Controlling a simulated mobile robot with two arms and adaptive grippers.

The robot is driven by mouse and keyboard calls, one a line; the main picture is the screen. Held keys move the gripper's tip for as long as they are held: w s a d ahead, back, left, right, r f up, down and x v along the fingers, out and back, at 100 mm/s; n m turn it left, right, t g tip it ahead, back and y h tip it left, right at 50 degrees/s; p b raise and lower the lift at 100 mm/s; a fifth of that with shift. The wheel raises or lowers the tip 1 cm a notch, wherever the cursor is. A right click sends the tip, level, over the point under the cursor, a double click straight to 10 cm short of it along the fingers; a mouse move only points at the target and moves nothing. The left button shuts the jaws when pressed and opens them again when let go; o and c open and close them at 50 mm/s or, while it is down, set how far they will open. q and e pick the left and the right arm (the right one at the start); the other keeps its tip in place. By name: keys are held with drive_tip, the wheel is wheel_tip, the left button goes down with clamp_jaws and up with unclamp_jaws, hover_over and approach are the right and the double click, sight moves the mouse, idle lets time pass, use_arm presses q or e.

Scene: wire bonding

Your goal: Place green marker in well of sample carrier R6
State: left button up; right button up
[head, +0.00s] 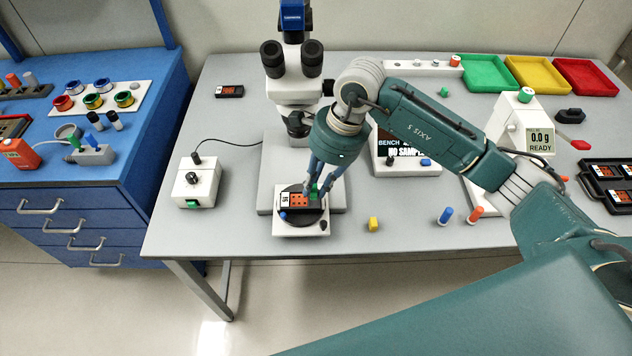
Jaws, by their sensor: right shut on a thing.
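The sample carrier (297,201), dark with an orange face, small wells and a white label, lies on the round black stage under the microscope. The label is too small to read surely. My right gripper (316,191) reaches down from above to the carrier's right end and is shut on the green marker (314,194). The fingers partly hide the marker. I cannot tell whether the marker is inside a well or just above it. My left gripper is not in view.
The microscope (294,88) stands right behind the stage. A white control box (195,183) is at left; a yellow cube (373,223) and blue (445,215) and orange (474,214) pegs stand at right. Green, yellow and red trays (585,77) line the back.

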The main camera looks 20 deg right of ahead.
sight(316, 188)
drive_tip(key=shift+w+d, duration=0.2)
drive_tip(key=shift+w, duration=0.45)
wheel_tip(316, 188, down, 3)
drive_tip(key=shift+s+r+p, duration=0.1)
drive_tip(key=shift+p, duration=0.85)
drive_tip(key=shift+f, duration=0.5)
drive_tip(key=o, duration=0.9)
